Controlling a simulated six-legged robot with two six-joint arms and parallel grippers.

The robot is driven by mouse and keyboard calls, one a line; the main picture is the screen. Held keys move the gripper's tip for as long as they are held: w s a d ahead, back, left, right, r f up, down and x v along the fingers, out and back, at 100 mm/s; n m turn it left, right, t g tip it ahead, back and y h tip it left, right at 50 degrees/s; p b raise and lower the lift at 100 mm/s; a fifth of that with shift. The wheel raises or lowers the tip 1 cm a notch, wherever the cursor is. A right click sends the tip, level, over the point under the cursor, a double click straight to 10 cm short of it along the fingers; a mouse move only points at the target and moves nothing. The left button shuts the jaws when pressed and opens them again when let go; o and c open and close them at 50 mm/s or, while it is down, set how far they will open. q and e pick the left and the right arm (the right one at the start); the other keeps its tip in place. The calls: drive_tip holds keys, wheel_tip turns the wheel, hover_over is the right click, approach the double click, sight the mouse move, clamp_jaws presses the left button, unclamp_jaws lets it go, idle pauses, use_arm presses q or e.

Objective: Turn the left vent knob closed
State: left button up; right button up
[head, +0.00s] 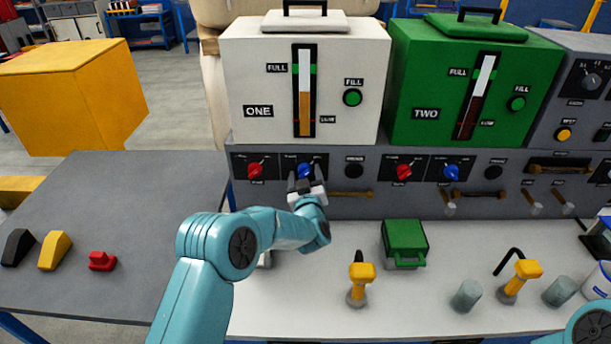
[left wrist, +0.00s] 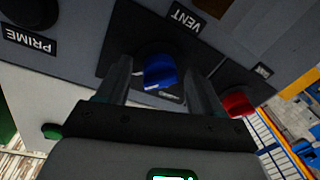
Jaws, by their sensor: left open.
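The left vent knob is blue and sits on a dark plate on the grey panel under the white tank ONE. In the head view the blue knob (head: 306,169) is partly hidden behind my left gripper (head: 305,184). In the left wrist view the blue knob (left wrist: 159,72) shows between the two spread fingers of my left gripper (left wrist: 160,82), beside a VENT label. The left gripper is open, with one finger on each side of the knob. I cannot tell whether either finger touches it. My right gripper is outside the views; only part of that arm shows.
A red knob (head: 256,169) is left of the blue one, and a black prime knob (head: 354,168) is right of it. A brown handle (head: 350,194) sits just below. A green box (head: 404,242) and a yellow-handled tool (head: 360,280) stand on the white bench.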

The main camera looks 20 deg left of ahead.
use_arm(q)
drive_tip(key=shift+f, duration=0.1)
drive_tip(key=c, duration=1)
drive_tip(key=shift+n+b, duration=0.3)
drive_tip(key=shift+b, duration=0.45)
drive_tip(key=n+b, duration=0.3)
drive_tip(key=b, duration=0.2)
drive_tip(key=n+b, duration=0.4)
drive_tip(key=b, duration=0.2)
drive_tip(key=n+h+b, duration=0.1)
drive_tip(key=n+b, duration=0.3)
drive_tip(key=b, duration=0.1)
drive_tip(key=shift+r, duration=0.25)
drive_tip(key=n+b, duration=0.3)
drive_tip(key=shift+a+r, duration=0.1)
drive_tip(key=shift+r, duration=0.05)
drive_tip(key=shift+r+n+h+b, duration=0.15)
drive_tip(key=shift+n+h+b, duration=0.15)
drive_tip(key=shift+n+b, duration=0.75)
drive_tip(key=shift+a+r+n, duration=0.1)
drive_tip(key=shift+n, duration=0.15)
